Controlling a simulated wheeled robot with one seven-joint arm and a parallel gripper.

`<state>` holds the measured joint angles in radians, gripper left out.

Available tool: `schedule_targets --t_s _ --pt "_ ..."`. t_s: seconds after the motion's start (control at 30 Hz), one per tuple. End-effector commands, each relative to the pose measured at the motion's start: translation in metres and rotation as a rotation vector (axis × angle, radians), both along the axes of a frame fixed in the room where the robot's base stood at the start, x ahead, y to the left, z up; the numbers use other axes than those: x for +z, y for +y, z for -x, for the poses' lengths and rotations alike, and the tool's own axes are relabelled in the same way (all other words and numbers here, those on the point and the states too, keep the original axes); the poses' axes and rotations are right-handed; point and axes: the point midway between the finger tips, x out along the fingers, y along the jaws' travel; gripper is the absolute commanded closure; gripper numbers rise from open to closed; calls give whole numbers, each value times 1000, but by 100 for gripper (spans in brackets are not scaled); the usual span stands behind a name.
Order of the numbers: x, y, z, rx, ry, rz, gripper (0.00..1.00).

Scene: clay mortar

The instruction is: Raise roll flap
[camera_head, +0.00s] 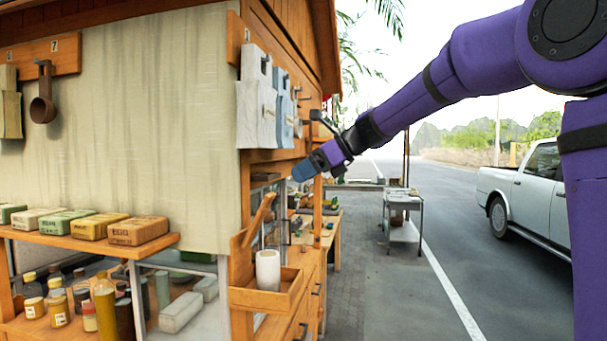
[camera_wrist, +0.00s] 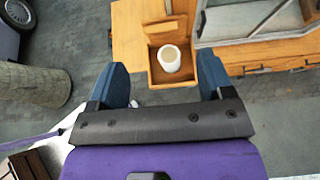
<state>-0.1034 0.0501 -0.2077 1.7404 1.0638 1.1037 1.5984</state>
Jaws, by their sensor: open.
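A large beige cloth panel (camera_head: 140,110), which looks like the roll flap, hangs down the side of the wooden stall. It hangs unrolled, from under the roof down to the shelf level. My gripper (camera_head: 312,168) is right of the panel, beyond the stall's corner and apart from the cloth. In the wrist view my gripper (camera_wrist: 163,78) has its two blue fingers spread with nothing held between them. A wooden box (camera_wrist: 157,76) with a white cup (camera_wrist: 169,58) lies below and beyond the fingers. The cloth panel cannot be made out for certain in the wrist view.
The box (camera_head: 266,301) and cup (camera_head: 267,270) sit at the stall's corner. Labelled blocks (camera_head: 138,231) and bottles line the shelves left. Towels (camera_head: 252,98) hang near my gripper. A metal cart (camera_head: 400,215) and white pickup (camera_head: 530,185) stand farther off. Open pavement lies right.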

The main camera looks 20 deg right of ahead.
Motion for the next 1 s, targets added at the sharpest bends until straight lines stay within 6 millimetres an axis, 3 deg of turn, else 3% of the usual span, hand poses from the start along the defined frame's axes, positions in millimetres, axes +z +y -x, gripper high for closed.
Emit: schedule_targets --t_s 0.03,0.3,0.43,0.57,1.0 --pt "-2 -2 1 0 0 -4 39" --pt "-37 -49 29 8 -59 -148 100" --pt "-47 -65 40 1 -107 -205 100" --pt "-50 -65 41 0 -127 -221 100" --pt "-72 -5 7 3 -125 -220 100"
